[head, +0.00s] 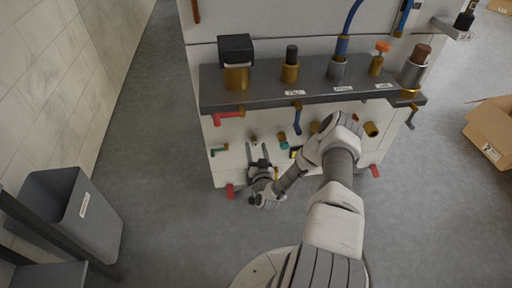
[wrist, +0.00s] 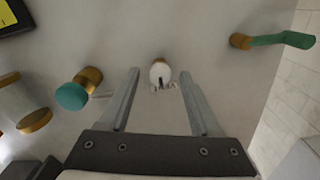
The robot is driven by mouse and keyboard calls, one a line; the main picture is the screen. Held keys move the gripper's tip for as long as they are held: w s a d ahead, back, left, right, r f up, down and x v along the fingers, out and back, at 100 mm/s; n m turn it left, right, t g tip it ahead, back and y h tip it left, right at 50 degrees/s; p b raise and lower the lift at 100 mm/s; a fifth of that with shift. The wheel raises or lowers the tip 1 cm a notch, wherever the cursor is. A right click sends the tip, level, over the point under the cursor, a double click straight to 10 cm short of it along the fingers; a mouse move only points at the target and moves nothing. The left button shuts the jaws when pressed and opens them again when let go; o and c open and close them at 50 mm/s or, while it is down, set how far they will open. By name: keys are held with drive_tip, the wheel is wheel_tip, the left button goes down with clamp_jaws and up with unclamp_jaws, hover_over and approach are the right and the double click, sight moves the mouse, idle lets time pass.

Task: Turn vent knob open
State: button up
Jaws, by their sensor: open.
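A small brass knob with a pale round face and a dark mark (wrist: 160,73) sticks out from the white panel; small lettering beside it is not readable. It also shows in the head view (head: 254,139), low on the front of the machine. I take it to be the vent knob. My gripper (head: 257,147) is open in front of it, pointing at the panel. In the wrist view, the two fingers of my gripper (wrist: 160,86) stand on either side of the knob, with gaps on both sides. I cannot tell how deep the fingertips reach.
A teal round knob (wrist: 72,96) sits beside one finger. A green-handled valve (wrist: 282,40) is on the other side. A red-handled valve (head: 228,117) and a blue lever (head: 297,120) hang under the dark shelf (head: 330,93). A grey bin (head: 72,210) stands at left.

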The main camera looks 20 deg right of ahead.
clamp_jaws()
idle(0.3)
drive_tip(key=shift+m, duration=0.4)
drive_tip(key=m, duration=0.4)
drive_tip(key=shift+m, duration=0.4)
drive_tip(key=m, duration=0.5)
drive_tip(key=shift+f+m, duration=0.1)
drive_tip(key=shift+m, duration=0.2)
drive_tip(key=m, duration=1)
drive_tip(key=shift+m, duration=0.4)
